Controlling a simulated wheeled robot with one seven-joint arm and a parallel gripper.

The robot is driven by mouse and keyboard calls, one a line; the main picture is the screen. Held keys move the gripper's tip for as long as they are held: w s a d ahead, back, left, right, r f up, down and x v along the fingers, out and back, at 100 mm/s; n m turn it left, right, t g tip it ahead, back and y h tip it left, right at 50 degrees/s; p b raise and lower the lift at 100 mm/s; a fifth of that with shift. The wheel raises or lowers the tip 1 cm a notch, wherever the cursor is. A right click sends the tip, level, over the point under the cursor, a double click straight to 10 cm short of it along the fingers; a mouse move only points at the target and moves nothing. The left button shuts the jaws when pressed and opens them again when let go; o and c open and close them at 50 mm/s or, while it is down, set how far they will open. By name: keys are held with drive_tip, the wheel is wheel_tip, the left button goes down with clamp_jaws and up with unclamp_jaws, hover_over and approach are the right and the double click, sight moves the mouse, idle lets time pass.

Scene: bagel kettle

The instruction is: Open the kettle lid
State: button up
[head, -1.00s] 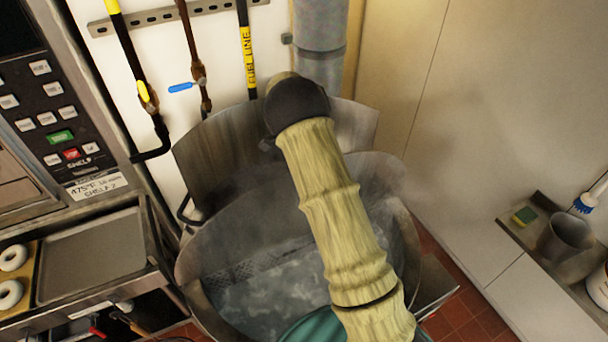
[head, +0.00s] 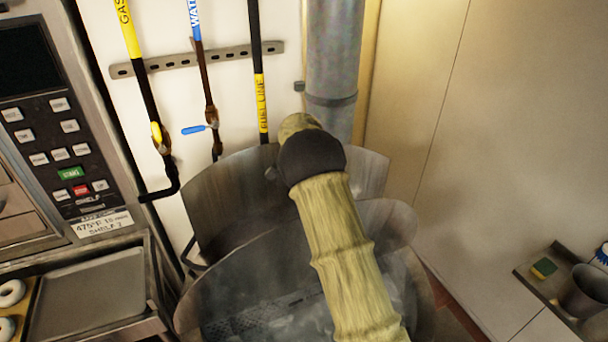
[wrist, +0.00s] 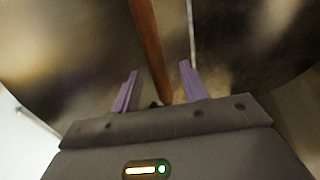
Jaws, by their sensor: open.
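The large metal kettle (head: 215,290) stands in the lower middle of the head view. Water and a perforated plate show inside it, so its mouth is at least partly uncovered. A curved metal piece, apparently the lid (head: 225,190), stands raised at the back of the kettle. My sleeved arm reaches over the kettle to this piece and hides its middle; my gripper is hidden there. In the wrist view my gripper (wrist: 160,68) is open, with a brown bar (wrist: 148,40) between its purple fingers. I cannot tell whether the bar is a handle or a pipe.
Gas and water pipes (head: 205,75) run down the wall behind the kettle. A thick grey pipe (head: 333,60) stands behind its right side. An oven panel (head: 65,150) and a tray (head: 90,300) are at left. A shelf with a sponge (head: 543,267) is at right.

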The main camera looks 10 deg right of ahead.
drive_tip(key=b+v, duration=0.1)
drive_tip(key=v, duration=1.1)
drive_tip(key=shift+w+r, duration=0.15)
drive_tip(key=shift+r, duration=0.05)
drive_tip(key=shift+d+b, duration=0.1)
drive_tip(key=shift+b, duration=0.2)
